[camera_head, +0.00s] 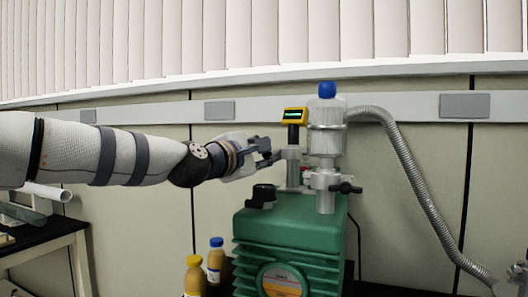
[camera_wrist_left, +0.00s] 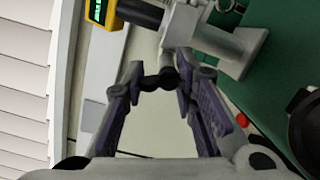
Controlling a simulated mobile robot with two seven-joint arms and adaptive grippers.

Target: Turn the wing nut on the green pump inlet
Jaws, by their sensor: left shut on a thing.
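The green pump (camera_head: 290,232) stands in the lower middle of the head view. A grey metal inlet pipe (camera_head: 292,168) rises from its top and carries a yellow gauge with a lit display (camera_head: 295,115). My left gripper (camera_head: 270,156) comes in from the left against this pipe, and its fingers hide the wing nut there. In the left wrist view, the black wing nut (camera_wrist_left: 159,80) sits between the fingertips of my left gripper (camera_wrist_left: 162,74), which is shut on it. The metal pipe fitting (camera_wrist_left: 181,25) is just beyond. My right gripper is not in view.
A clear filter vessel with a blue cap (camera_head: 327,90) stands right of the pipe, with another black wing nut (camera_head: 346,188) on its clamp. A corrugated hose (camera_head: 405,160) runs down to the right. Bottles with yellowish contents (camera_head: 216,262) stand left of the pump.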

